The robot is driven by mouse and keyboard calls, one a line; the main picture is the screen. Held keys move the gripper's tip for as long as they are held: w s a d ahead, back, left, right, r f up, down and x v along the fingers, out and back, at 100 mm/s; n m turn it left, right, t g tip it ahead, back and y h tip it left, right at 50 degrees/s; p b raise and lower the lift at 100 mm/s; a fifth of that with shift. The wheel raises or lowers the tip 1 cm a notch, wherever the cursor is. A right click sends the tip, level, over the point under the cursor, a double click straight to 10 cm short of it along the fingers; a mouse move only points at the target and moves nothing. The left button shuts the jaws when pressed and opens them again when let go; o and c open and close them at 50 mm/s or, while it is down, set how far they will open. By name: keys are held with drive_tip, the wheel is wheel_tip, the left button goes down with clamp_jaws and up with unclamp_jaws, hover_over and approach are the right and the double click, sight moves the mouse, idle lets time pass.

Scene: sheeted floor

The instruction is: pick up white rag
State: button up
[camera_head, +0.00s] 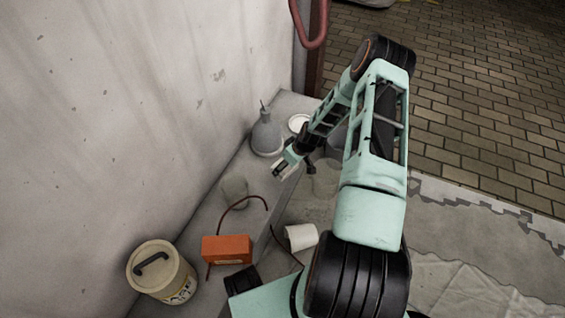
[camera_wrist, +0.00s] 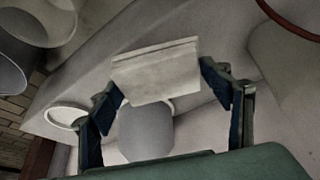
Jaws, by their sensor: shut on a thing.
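The white rag (camera_wrist: 156,72) is a pale, flat, folded-looking piece between the fingertips of my gripper (camera_wrist: 160,85) in the wrist view. The gripper is shut on it, with one dark blue finger at each side. In the head view my gripper (camera_head: 284,166) is at the end of the arm, above the ledge beside the wall. The rag shows there only as a small pale patch at the fingertips.
A grey can with a spout (camera_head: 267,136) and a white round dish (camera_head: 298,122) stand beyond the gripper. The wall (camera_head: 150,110) bounds the left.

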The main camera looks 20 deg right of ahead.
drive_tip(key=s+r+p, duration=0.3)
drive_tip(key=s+r, duration=0.2)
drive_tip(key=s, duration=0.5)
drive_tip(key=shift+s+d+r, duration=0.2)
drive_tip(key=shift+d+r, duration=0.15)
drive_tip(key=shift+d, duration=0.1)
